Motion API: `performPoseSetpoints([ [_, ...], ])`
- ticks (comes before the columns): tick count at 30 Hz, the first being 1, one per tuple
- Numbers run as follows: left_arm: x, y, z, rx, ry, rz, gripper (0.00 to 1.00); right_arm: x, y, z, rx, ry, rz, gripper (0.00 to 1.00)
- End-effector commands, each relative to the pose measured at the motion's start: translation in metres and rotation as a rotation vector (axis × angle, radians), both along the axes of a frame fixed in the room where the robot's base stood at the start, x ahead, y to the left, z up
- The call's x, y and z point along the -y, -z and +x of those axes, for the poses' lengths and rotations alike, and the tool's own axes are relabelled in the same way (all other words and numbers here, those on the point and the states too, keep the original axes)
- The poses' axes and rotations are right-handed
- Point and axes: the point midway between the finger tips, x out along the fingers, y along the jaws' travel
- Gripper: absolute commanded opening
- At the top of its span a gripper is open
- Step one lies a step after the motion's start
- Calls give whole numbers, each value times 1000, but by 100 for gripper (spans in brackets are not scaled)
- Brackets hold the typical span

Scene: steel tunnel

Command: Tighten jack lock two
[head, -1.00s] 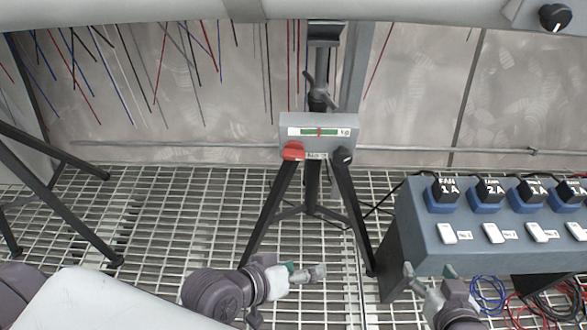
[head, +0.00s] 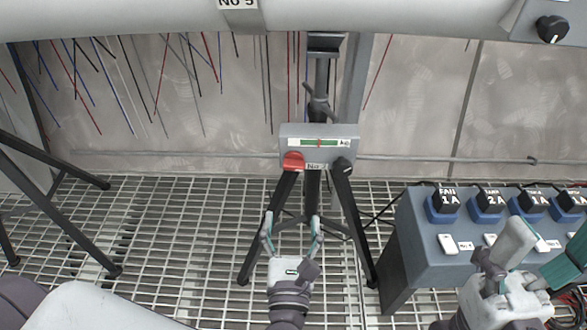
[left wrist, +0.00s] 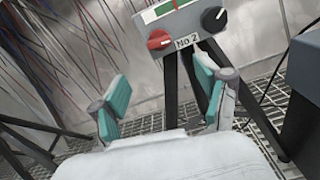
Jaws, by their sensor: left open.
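A grey box labelled No 2 (head: 333,131) sits on a black tripod stand with a green gauge on its face. A red knob (head: 293,161) is at its lower left and a black knob (head: 342,166) at its lower right. Both knobs show in the left wrist view, red (left wrist: 159,39) and black (left wrist: 214,19). The frames do not say which part is the lock. My left gripper (head: 292,232) is open and empty, below and apart from the box, fingers towards it. My right gripper (head: 535,252) is at the lower right, before the blue-grey console; its jaw state is unclear.
The console (head: 418,250) with several black plugs and white switches stands right of the tripod. A dark frame (head: 60,205) stands at left. A large pipe (head: 130,18) crosses the top. Wires hang by the wall. The floor grating (head: 170,225) left of the tripod is clear.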

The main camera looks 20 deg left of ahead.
Motion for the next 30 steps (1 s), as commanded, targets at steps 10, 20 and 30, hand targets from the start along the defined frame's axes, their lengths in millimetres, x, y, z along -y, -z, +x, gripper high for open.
performPoseSetpoints([
  [10,-18,-2,60,5,-3,2,75,0,-1,0,1,0,0,71],
  [20,-34,-1,116,4,-1,5,75,0,1,0,0,0,0,71],
  [30,-38,-1,130,1,-2,4,75,0,1,0,0,0,0,71],
])
